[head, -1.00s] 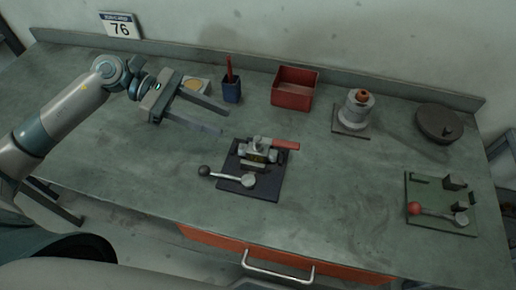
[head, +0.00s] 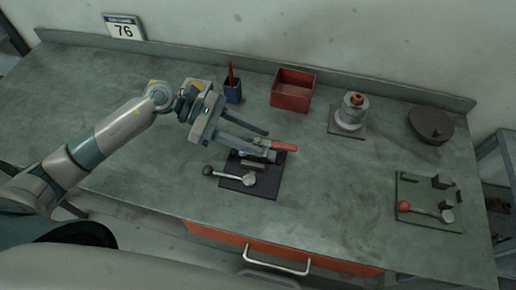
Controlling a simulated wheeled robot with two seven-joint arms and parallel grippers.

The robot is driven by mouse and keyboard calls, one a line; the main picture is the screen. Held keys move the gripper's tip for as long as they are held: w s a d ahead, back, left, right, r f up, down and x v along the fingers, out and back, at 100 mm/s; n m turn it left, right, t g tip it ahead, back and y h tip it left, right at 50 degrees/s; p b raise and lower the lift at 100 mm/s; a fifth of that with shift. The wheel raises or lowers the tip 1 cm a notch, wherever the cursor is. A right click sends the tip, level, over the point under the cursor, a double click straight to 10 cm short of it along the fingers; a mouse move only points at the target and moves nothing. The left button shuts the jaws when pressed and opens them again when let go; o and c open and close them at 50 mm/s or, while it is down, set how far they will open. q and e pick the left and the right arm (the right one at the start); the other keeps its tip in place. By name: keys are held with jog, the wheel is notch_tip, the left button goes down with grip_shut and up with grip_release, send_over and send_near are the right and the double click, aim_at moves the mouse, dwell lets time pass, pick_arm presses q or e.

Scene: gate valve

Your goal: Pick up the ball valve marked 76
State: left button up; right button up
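A metal ball valve with a red handle (head: 284,146) lies on a dark clamp plate (head: 270,187) in the middle of the bench. A lever with a black knob (head: 228,176) is at the plate's front. No mark is readable on the valve. My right gripper is not in view.
Behind stand a blue pen cup (head: 233,93), a red bin (head: 293,92), a grey fitting on a plate (head: 350,112) and a dark round disc (head: 431,125). A green clamp plate (head: 415,191) with a red-knobbed lever is at the right. Bench between the plates is clear.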

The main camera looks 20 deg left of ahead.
aim_at(272, 153)
pick_arm(q)
jog(key=shift+d, duration=0.1)
jog(key=shift+s+d+f+p, duration=0.1)
jog(key=shift+d+p, duration=0.4)
jog(key=shift+p, duration=0.2)
jog(key=p+x, duration=0.2)
jog(key=shift+s+d+f, duration=0.1)
jog(key=shift+s+d, duration=0.1)
jog(key=shift+d, duration=0.2)
jog(key=shift+d+f, duration=0.4)
jog(key=shift+d, duration=0.1)
jog(key=shift+c, duration=0.3)
grip_shut()
